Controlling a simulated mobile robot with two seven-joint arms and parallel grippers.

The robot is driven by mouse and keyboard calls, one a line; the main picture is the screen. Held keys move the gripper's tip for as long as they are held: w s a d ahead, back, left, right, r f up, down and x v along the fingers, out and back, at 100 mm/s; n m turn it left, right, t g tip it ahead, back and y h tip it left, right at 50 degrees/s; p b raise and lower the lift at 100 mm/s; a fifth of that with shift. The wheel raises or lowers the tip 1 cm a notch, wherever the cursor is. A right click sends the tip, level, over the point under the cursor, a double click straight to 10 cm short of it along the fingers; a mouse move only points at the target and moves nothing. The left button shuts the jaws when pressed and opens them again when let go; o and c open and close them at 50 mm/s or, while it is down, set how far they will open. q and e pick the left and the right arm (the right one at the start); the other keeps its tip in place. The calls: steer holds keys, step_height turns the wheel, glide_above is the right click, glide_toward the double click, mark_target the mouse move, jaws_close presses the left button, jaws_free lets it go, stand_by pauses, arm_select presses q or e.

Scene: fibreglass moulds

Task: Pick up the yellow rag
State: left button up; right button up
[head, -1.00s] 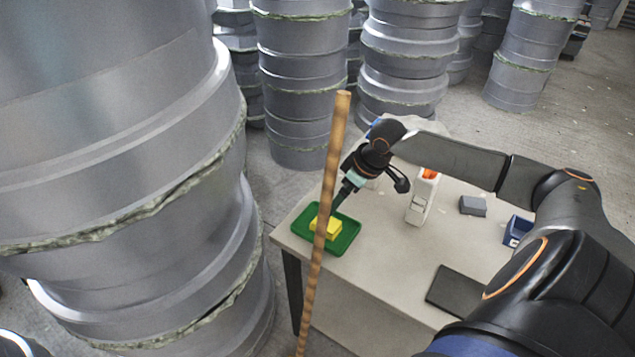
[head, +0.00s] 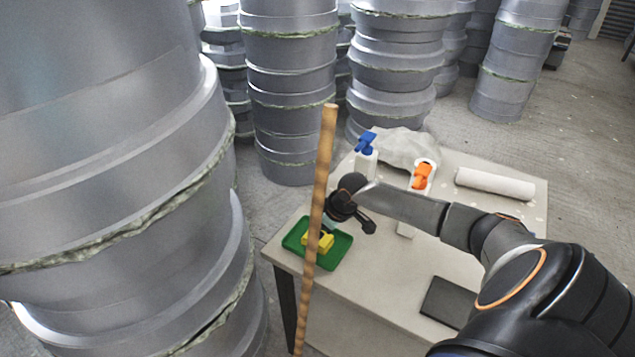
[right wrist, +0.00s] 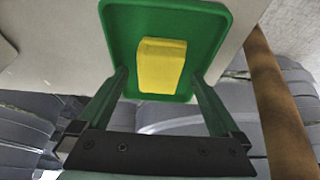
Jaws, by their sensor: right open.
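The yellow rag (head: 319,242) is a small folded block lying in the green tray (head: 335,256) at the table's near-left corner. It also shows in the right wrist view (right wrist: 161,66), with the green tray (right wrist: 112,27) around it. My right gripper (right wrist: 160,78) is open, its two fingers on either side of the rag in that view, with no visible contact. In the head view my right gripper (head: 328,226) is right over the tray, its fingers partly hidden by the wrist and the pole. My left gripper is not in view.
A wooden pole (head: 319,190) stands upright just in front of the tray, crossing the head view. On the table (head: 375,285) are a blue-topped bottle (head: 366,158), an orange-topped bottle (head: 421,178), a white roll (head: 495,184) and a dark flat slab (head: 447,301). Stacked grey moulds (head: 110,150) crowd the left.

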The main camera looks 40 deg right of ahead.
steer(key=c, duration=1.4)
